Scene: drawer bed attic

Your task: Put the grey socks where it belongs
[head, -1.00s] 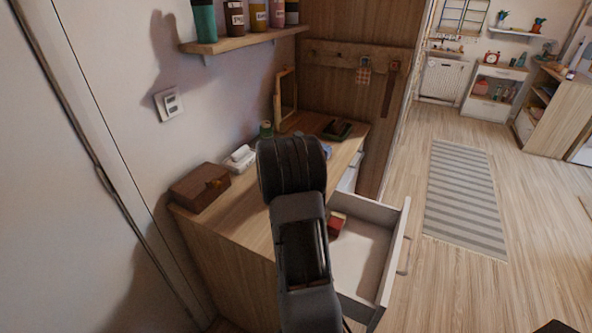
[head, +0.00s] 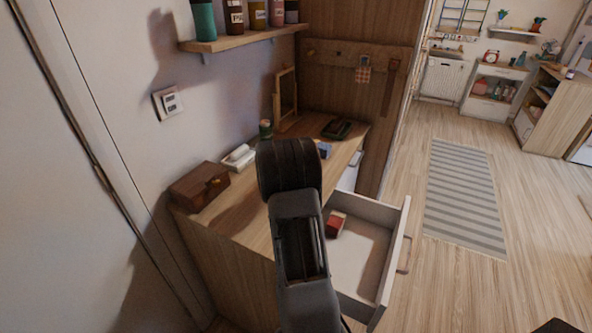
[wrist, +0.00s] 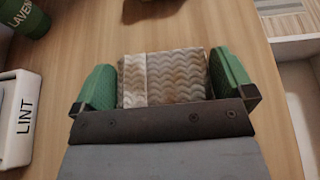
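In the wrist view, a folded grey-beige bundle with a wavy knit pattern and a pale band (wrist: 165,80), seemingly the grey socks, lies between the green fingertips of my gripper (wrist: 163,88). One finger is close against each side of it. Whether the fingers press on it or only flank it, I cannot tell. The gripper is low over the wooden dresser top (head: 240,222). In the head view, my own arm hides the socks and the fingertips. An open drawer (head: 366,255) with a white interior sticks out right of my arm. A red box (head: 336,223) lies in it.
A white box marked LINT (wrist: 18,118) and a green LAVENDER jar (wrist: 27,18) stand left of the gripper. A brown wooden box (head: 200,187), a framed mirror (head: 286,100) and a dark tray (head: 342,129) are on the dresser. A shelf (head: 245,40) hangs above.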

